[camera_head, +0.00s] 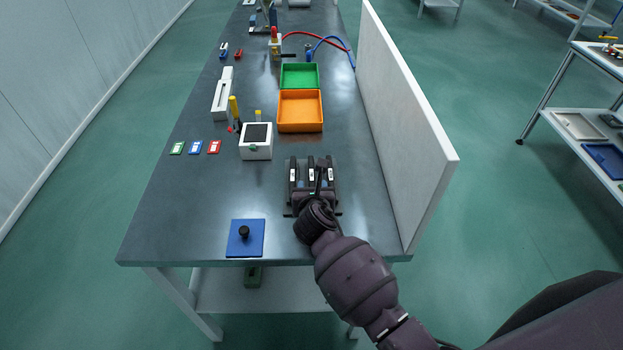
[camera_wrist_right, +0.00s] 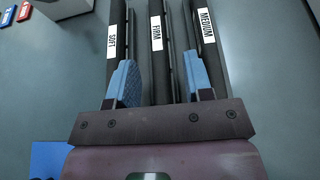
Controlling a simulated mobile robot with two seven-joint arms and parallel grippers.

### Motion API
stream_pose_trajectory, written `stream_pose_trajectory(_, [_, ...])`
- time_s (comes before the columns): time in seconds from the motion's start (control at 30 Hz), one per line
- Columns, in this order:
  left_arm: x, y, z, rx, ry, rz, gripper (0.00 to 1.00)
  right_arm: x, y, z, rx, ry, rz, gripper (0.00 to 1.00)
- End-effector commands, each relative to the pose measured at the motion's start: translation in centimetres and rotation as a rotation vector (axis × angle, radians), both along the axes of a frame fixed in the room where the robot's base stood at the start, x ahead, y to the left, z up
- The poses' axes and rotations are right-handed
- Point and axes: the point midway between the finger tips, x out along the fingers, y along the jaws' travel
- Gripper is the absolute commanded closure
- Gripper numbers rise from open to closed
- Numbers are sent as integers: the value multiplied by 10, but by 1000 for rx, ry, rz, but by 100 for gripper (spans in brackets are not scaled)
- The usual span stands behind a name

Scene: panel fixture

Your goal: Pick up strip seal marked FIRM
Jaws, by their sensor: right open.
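The strip seal marked FIRM (camera_wrist_right: 157,52) is a dark strip with a white label, the middle one of three in the right wrist view. The strip marked SOFT (camera_wrist_right: 112,50) lies to its left and the strip marked MEDIUM (camera_wrist_right: 207,40) to its right. In the head view the strips sit side by side on a dark rack (camera_head: 288,190). My right gripper (camera_wrist_right: 160,65) is open, its blue fingers on either side of the FIRM strip. The right arm hides part of the rack in the head view. My left gripper is out of view.
A tall pale panel (camera_head: 410,130) stands along the table's right side. A white box with a dark screen (camera_head: 256,150) and an orange tray (camera_head: 300,128) stand beyond the rack. A blue plate with a black knob (camera_head: 258,240) lies at the front. The left front tabletop is clear.

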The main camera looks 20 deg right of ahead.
Motion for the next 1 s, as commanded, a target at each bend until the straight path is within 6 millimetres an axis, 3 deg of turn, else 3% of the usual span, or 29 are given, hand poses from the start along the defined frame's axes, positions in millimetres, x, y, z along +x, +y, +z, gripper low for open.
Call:
stream_pose_trajectory(0.03, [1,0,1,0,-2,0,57,0,0,0,0,0,0,53])
stream_pose_trajectory(0.33, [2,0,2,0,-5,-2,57,0,0,0,0,0,0,99])
stream_pose_trajectory(0.73, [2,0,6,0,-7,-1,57,0,0,9,0,-3,1,100])
stream_pose_trajectory(0.87, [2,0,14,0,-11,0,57,1,0,29,0,-6,1,100])
stream_pose_trajectory(1.0, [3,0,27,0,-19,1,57,1,0,62,0,-8,1,100])
